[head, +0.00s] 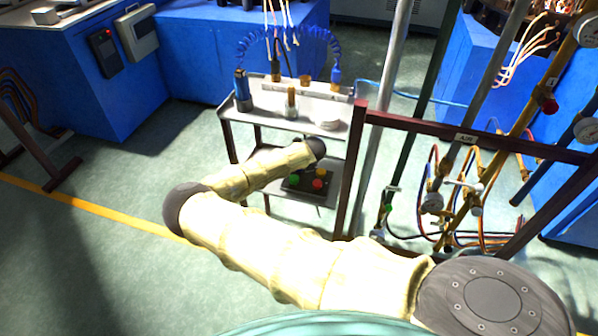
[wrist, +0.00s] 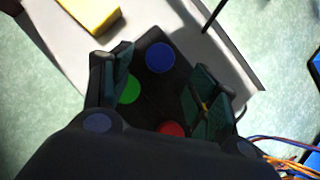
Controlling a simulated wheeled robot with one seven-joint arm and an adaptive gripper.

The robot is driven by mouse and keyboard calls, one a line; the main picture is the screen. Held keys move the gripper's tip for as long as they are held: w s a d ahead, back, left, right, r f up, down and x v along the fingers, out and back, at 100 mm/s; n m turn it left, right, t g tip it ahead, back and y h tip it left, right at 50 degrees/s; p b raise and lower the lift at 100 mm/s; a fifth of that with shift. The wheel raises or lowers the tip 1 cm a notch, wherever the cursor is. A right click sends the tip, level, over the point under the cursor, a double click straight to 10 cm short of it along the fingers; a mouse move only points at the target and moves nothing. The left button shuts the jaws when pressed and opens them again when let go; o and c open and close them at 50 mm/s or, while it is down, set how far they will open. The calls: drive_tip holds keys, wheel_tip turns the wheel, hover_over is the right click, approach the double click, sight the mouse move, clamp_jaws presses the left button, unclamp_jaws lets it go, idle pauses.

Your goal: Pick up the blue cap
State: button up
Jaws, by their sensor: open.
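The blue cap (wrist: 160,57) is a round disc on the black base (wrist: 183,57) in the wrist view, at the far end of the gap between my fingers. My gripper (wrist: 163,70) is open, with one finger to each side and nothing held. The green cap (wrist: 129,90) is beside the left finger, and the red cap (wrist: 172,130) is nearer my palm, partly covered. In the head view the black base (head: 307,190) lies on the cart's lower shelf with the green (head: 293,179) and red (head: 317,185) caps. I cannot make out the blue cap there.
A yellow block (wrist: 90,12) lies on the pale shelf (wrist: 65,50) at upper left in the wrist view. A dark red frame (head: 350,165) stands close on the right.

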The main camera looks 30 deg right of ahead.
drive_tip(key=shift+w+d+f+b, duration=0.1)
drive_tip(key=shift+w+f+b, duration=0.2)
drive_tip(key=shift+b, duration=0.45)
drive_tip(key=b+x, duration=0.2)
drive_tip(key=b, duration=0.2)
drive_tip(key=shift+w+f, duration=0.1)
drive_tip(key=shift+b+x, duration=0.95)
drive_tip(key=shift+x, duration=0.2)
drive_tip(key=c, duration=0.8)
